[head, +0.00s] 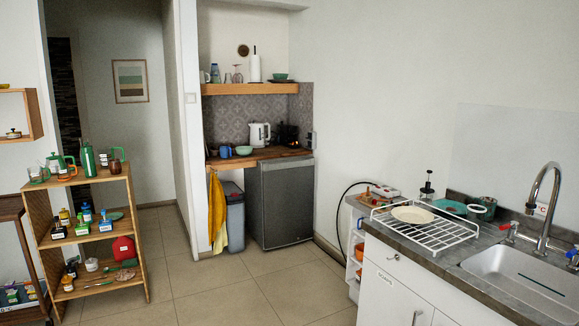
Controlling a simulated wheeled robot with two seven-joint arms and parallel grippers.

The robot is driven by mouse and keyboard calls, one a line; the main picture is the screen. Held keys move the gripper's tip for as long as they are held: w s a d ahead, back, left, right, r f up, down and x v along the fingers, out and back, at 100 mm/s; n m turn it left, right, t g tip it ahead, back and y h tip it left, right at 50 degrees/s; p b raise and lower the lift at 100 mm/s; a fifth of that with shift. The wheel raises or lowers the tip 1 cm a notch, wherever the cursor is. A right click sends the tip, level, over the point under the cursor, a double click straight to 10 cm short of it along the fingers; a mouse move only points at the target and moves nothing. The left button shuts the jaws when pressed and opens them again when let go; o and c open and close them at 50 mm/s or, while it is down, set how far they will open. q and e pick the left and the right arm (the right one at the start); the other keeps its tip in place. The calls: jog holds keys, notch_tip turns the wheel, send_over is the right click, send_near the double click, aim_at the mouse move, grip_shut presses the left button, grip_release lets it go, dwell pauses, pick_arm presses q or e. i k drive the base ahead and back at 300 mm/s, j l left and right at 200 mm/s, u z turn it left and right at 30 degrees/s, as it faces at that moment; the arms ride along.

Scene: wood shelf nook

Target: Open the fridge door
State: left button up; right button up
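The fridge (283,205) is a small dark grey unit under the wooden counter in the nook at the back. Its door looks shut, and its front faces me and slightly left. No handle can be made out at this size. Neither of my grippers is in the head view.
A grey bin (234,218) and a yellow towel (217,211) are left of the fridge. A wooden shelf (142,240) with kitchenware stands at left, a sink counter (412,262) at right. A small white cart (352,228) stands beside the counter. The tiled floor (230,285) between is clear.

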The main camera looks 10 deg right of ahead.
aim_at(288, 186)
jog(key=i+z, duration=0.2)
jog(key=i, duration=3.45)
jog(key=i+z, duration=0.15)
jog(key=i, duration=0.55)
jog(key=i+j+z, duration=0.1)
jog(key=i, duration=0.65)
jog(key=i+j+z, duration=0.2)
jog(key=i+z, duration=0.2)
jog(key=i+j+z, duration=0.45)
jog(key=i, duration=0.15)
